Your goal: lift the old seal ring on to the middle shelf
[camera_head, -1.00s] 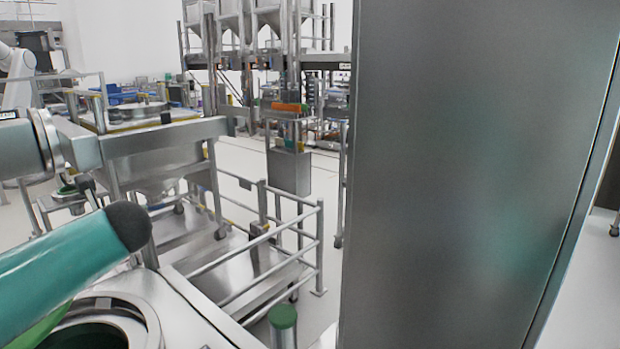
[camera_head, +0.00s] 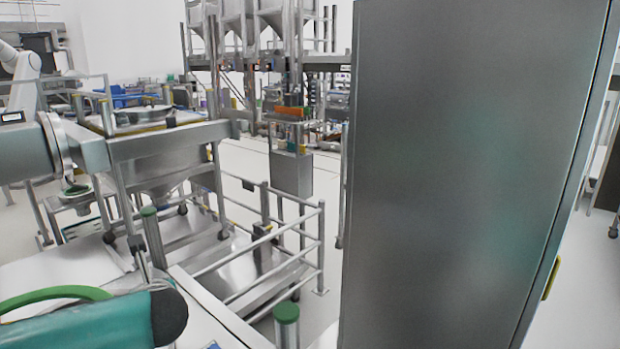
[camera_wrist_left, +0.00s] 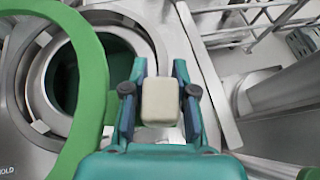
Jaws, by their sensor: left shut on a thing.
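The old seal ring (camera_wrist_left: 95,75) appears as a broad green hoop in the left wrist view, overlapping a round steel opening behind it. It also shows as a green arc at the lower left of the head view (camera_head: 58,293). My left gripper (camera_wrist_left: 160,100) is shut, with a pale block between its fingertips, right beside the ring. I take this block as the ring's grip tab, but its join to the ring is hidden. In the head view a teal part of my left arm covers the ring's near side. My right gripper is out of view. I cannot make out the middle shelf.
A tall steel cabinet (camera_head: 450,180) fills the right of the head view. A steel guard rail (camera_head: 270,240) encloses a low platform at the centre. A green-capped post (camera_head: 286,315) stands at the front. A steel hopper frame (camera_head: 165,145) stands at the left.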

